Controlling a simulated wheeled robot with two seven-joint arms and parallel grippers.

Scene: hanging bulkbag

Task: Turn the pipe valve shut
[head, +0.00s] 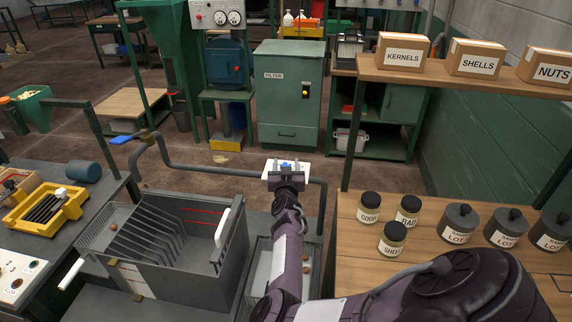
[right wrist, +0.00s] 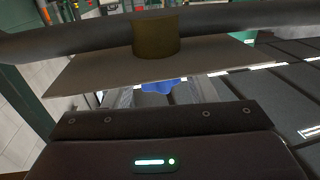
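A grey pipe (head: 215,171) bends across the head view behind the tray station. A small blue part (head: 288,163), which looks like the valve's handle, shows in front of a pale plate (head: 301,176). My right gripper (head: 286,167) is at it, with its fingers apart on either side. In the right wrist view, the blue handle (right wrist: 160,86) sits beneath the plate (right wrist: 110,75), between my fingers. A dark pipe with a brass collar (right wrist: 156,38) crosses above the plate. Contact between fingers and handle cannot be told. My left gripper is not in view.
A grey slotted tray station (head: 178,250) stands left of my right arm. A wooden bench with jars (head: 368,206) and dark lidded pots (head: 458,222) is at right, below a shelf of boxes (head: 402,52). A green filter cabinet (head: 288,95) stands beyond open floor.

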